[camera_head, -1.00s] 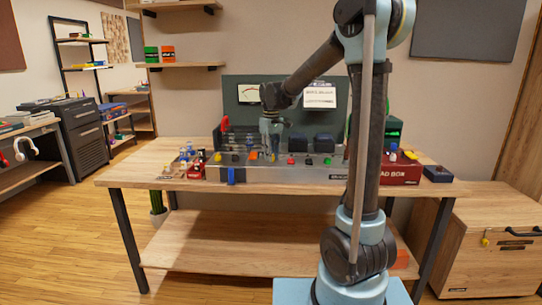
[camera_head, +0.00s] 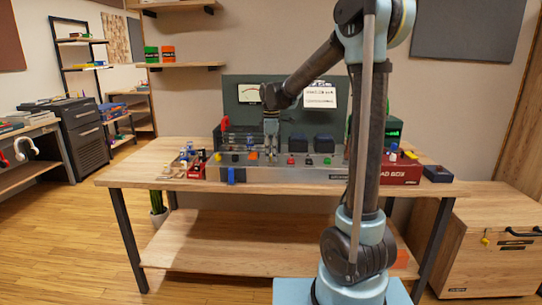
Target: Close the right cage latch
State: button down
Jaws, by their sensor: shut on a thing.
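A long grey amplifier chassis (camera_head: 300,173) stands on the wooden workbench, with coloured buttons along its front. A dark cage-like part (camera_head: 240,137) rises at its left, with a red upright piece (camera_head: 224,124) at its left edge. My gripper (camera_head: 271,156) points down at the right side of this part, just behind the front buttons. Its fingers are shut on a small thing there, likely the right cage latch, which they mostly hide. The latch's own position is too small to tell.
Dark blocks (camera_head: 324,144) stand on the chassis right of my gripper. A dark panel with a meter (camera_head: 249,93) rises behind. A red box (camera_head: 400,172) is at the bench's right, small parts (camera_head: 187,160) at its left. The bench's front strip (camera_head: 290,187) is mostly clear.

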jog(key=shift+w+n, duration=0.1)
jog(key=shift+n, duration=0.2)
jog(key=c, duration=1.3)
grip_release()
notch_tip(320, 180, up, 12)
jog(key=shift+f, duration=0.1)
